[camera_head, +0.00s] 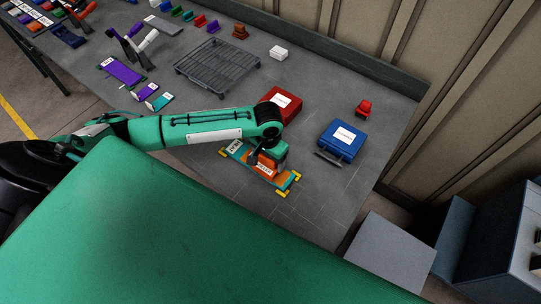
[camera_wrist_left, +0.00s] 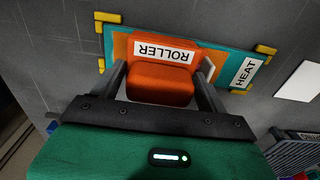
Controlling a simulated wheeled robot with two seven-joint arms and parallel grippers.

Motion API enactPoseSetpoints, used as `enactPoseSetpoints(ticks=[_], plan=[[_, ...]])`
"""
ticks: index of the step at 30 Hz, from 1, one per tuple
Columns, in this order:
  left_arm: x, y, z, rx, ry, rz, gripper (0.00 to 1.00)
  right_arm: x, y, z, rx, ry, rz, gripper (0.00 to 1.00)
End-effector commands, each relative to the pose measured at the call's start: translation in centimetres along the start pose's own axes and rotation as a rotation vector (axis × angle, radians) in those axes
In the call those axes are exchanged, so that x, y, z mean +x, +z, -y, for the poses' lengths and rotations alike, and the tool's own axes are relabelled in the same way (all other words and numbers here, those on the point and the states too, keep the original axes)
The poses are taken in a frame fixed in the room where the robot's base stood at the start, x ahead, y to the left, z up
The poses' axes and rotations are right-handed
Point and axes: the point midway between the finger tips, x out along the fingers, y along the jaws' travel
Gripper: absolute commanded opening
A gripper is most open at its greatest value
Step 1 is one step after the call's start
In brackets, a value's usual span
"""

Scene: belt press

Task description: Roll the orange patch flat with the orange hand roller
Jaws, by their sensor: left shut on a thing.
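The orange hand roller (camera_head: 265,168) carries a white ROLLER label, and its orange block also shows in the left wrist view (camera_wrist_left: 160,83). My left gripper (camera_head: 262,158) is shut on the roller, with a dark finger on each side of it in the left wrist view (camera_wrist_left: 163,88). The roller is over the orange patch (camera_wrist_left: 121,47), which lies on a teal strip (camera_head: 232,153) with a HEAT label. The roller hides much of the patch, and I cannot tell whether they touch. My right gripper is not in view.
Yellow corner brackets (camera_head: 281,194) frame the strip near the table's front edge. A red case (camera_head: 284,101) and a blue case (camera_head: 341,141) stand behind and to the right. A dark wire rack (camera_head: 216,68) is farther back. Bare table lies right of the strip.

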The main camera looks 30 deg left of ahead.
Motion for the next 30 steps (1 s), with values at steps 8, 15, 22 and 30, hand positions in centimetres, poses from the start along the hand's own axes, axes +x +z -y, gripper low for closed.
enactPoseSetpoints(ticks=[8, 15, 22, 30], plan=[[0.0, 0.0, 0.1, 0.001, 0.0, -0.001, 0.58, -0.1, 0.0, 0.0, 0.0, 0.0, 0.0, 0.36], [-0.1, 0.0, 0.5, 0.0, 0.0, 0.0, 0.58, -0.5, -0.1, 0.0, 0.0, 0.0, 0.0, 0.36], [0.1, 0.1, 1.2, 0.0, 0.0, 0.001, 0.58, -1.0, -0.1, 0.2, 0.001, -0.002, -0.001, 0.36], [0.3, 0.1, 1.3, 0.001, 0.0, 0.002, 0.58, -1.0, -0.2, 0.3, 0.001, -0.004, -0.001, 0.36]])
